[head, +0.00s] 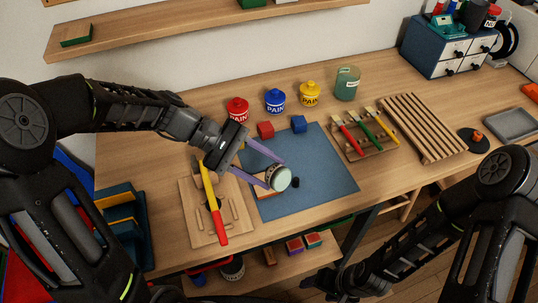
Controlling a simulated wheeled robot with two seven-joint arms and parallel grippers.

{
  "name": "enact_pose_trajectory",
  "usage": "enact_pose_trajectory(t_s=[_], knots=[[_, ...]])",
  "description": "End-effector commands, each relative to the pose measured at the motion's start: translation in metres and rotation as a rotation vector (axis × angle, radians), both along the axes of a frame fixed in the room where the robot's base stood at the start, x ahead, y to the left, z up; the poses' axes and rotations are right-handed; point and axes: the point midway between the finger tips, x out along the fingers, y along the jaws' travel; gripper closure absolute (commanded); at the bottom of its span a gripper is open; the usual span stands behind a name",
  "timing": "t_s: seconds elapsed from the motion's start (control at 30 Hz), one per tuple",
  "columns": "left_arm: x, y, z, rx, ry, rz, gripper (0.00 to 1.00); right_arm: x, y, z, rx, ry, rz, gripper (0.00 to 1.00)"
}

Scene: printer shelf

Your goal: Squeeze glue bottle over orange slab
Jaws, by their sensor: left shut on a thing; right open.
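My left gripper (270,172) has its purple fingers shut on the glue bottle (280,178), a pale cylinder with a greenish round end turned toward the camera. The bottle is tilted and held over the blue mat (320,165). An orange-tan slab (264,193) shows partly under the fingers, just left of the bottle; the rest of it is hidden. A small dark piece (296,182) shows right beside the bottle; I cannot tell whether it is part of it. My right gripper (312,283) is open, low at the front, below the tabletop edge, away from the bottle.
Red (238,110), blue (275,100) and yellow (310,94) paint jars and a green jar (347,84) stand behind the mat. Red and blue cubes sit at its back edge. A wooden tool board (202,228) is left; a brush rack (366,138) and slatted rack (420,128) are right.

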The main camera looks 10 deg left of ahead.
Motion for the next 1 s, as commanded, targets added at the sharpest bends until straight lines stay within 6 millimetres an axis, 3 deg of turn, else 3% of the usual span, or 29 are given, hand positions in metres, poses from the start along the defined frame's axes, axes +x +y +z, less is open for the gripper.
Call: enact_pose_trajectory(t_s=[0.27, 0.8, 1.0], knots=[[0.000, 0.000, -0.002, 0.000, 0.000, 0.000, 0.78, 0.000, 0.000, -0.002, 0.000, 0.000, 0.000, 0.31], [0.000, 0.000, -0.046, 0.000, 0.001, 0.001, 0.78, 0.002, 0.001, -0.037, 0.004, -0.007, 0.001, 0.31], [0.000, 0.000, -0.050, -0.001, 0.000, 0.001, 0.78, 0.002, 0.001, -0.040, 0.003, -0.007, 0.001, 0.31]])
